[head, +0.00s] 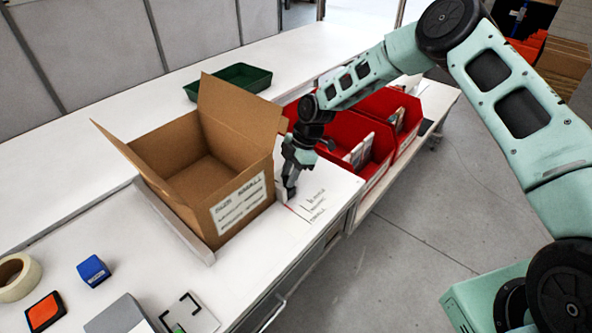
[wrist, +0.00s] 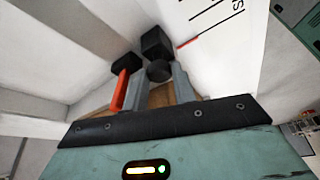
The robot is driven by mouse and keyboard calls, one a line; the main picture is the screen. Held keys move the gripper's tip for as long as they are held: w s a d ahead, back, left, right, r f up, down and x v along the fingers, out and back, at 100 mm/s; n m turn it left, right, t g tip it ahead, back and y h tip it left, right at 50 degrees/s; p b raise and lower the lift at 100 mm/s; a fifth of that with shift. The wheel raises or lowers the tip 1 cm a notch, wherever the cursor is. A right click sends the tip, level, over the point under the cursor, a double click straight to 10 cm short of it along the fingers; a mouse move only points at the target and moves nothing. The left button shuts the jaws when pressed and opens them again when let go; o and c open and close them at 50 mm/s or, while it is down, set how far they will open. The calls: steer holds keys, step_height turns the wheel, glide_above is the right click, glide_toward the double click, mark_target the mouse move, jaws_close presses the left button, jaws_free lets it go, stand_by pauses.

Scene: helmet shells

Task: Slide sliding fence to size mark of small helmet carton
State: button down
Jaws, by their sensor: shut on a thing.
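The small helmet carton (head: 207,165) stands open on the white bench, its printed label facing front. My gripper (head: 289,189) is at the carton's right side. In the wrist view my gripper (wrist: 161,78) has its grey fingers closed around a round black knob (wrist: 159,71) below a black block (wrist: 156,43). I take these as part of the sliding fence, whose body is mostly hidden. A red pointer (wrist: 187,42) sticks out beside the block towards the black size marks (wrist: 217,29). It lies close to one line; exact alignment is unclear. The marks also show in the head view (head: 312,206).
A grey rail (head: 178,222) runs along the carton's left side. Red bins (head: 372,143) stand behind my gripper and a green tray (head: 236,80) behind the carton. A red-handled tool-like part (wrist: 122,88) is left of the fingers. A tape roll (head: 17,276) and blue block (head: 93,270) lie front left.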

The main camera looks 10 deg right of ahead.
steer(key=c, duration=1.1)
jaws_free()
steer(key=shift+c, duration=0.2)
steer(key=shift+r, duration=0.1)
steer(key=b+v, duration=0.4)
steer(key=v, duration=1.3)
steer(key=shift+d, duration=0.15)
steer(key=shift+r, duration=0.1)
